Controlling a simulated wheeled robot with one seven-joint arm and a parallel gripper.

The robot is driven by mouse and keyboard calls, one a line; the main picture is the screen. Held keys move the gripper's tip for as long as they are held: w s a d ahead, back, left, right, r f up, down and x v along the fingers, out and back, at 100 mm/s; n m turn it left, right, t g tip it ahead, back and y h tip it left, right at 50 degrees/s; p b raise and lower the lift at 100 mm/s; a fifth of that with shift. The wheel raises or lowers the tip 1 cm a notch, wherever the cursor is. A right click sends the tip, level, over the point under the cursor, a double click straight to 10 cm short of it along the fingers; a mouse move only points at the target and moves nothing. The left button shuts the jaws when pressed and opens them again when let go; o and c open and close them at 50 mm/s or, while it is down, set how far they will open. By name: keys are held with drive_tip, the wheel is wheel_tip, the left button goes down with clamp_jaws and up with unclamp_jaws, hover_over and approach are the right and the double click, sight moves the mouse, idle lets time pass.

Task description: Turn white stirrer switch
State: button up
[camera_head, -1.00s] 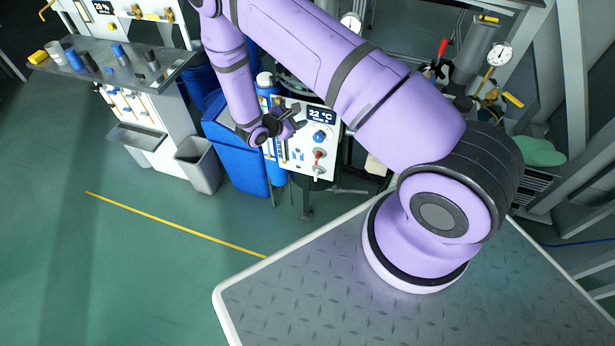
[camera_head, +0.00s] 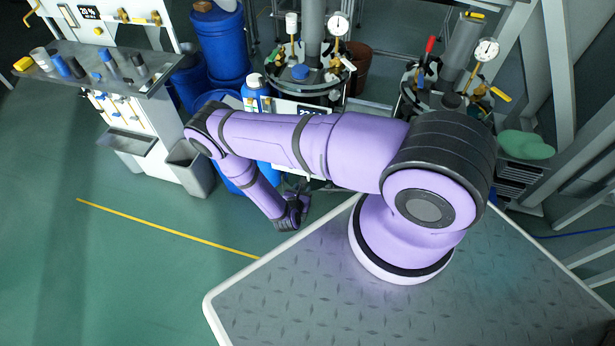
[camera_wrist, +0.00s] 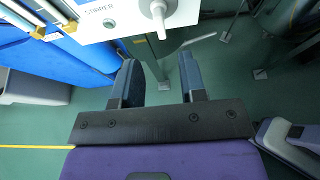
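The white stirrer switch (camera_wrist: 158,14) is at the top of the wrist view, on a white panel (camera_wrist: 120,20), beside a label that appears to read "STIRRER". Its lever points down in the picture, towards the space between my fingers. My gripper (camera_wrist: 161,78) is open and empty, with its two dark fingers apart and short of the switch. In the head view my gripper (camera_head: 296,208) hangs low in front of the panel, near the platform's edge. My arm hides most of the panel there, and the switch cannot be seen; part of the dark display (camera_head: 310,109) shows.
A blue drum (camera_head: 222,45) and a lidded vessel with a gauge (camera_head: 338,24) stand behind the panel. A grey bin (camera_head: 190,168) and side bench (camera_head: 95,68) are at left. Thin legs (camera_wrist: 147,60) stand under the panel. Green floor is open at left.

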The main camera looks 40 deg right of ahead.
sight(308, 177)
drive_tip(key=x, duration=1)
drive_tip(key=shift+w+d, duration=0.15)
drive_tip(key=shift+w, duration=0.05)
clamp_jaws()
